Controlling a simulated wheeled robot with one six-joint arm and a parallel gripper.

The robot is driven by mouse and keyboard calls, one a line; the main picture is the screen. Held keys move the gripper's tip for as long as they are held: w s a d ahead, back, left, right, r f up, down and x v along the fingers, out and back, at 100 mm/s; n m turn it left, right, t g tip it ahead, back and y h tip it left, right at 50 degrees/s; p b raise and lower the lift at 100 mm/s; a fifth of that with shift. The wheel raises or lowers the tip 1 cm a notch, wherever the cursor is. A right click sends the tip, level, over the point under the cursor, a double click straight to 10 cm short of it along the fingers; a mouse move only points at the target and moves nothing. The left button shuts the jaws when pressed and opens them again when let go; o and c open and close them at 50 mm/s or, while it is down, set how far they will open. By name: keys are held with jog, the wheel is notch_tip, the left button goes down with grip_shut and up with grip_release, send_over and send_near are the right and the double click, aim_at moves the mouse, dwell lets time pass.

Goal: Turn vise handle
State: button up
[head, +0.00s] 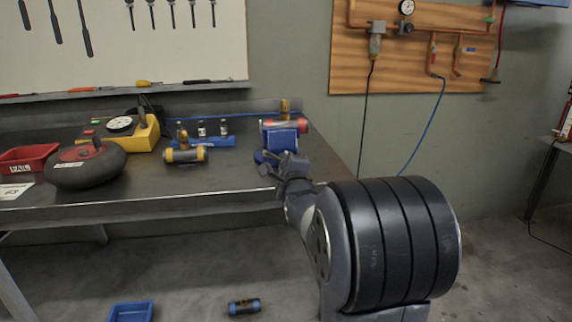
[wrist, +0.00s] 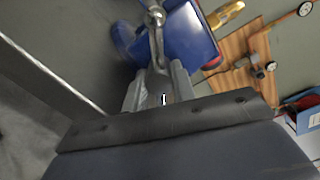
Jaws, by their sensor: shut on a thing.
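The blue vise (head: 280,137) stands at the right end of the workbench, with a red and grey cylinder across its top. In the wrist view the blue vise body (wrist: 188,45) fills the upper middle. The metal vise handle (wrist: 156,40), a bar with a ball end, runs from the top down between my fingers. My gripper (wrist: 158,82) is shut on the handle, in front of the vise. In the head view my gripper (head: 275,168) is small at the vise's front, and the handle is hard to make out there.
A blue bin (head: 130,312) and another cylinder (head: 244,306) lie on the floor.

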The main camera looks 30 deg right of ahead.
jog(key=shift+f, duration=0.25)
jog(key=o, duration=1)
jog(key=shift+r, duration=0.2)
jog(key=shift+s, duration=0.1)
jog(key=v, duration=1)
jog(key=shift+s+p, duration=0.35)
jog(key=shift+s, duration=0.05)
jog(key=shift+w+a, duration=0.1)
jog(key=x, duration=1)
jog(key=shift+w+b, duration=0.3)
jog(key=shift+w, duration=0.05)
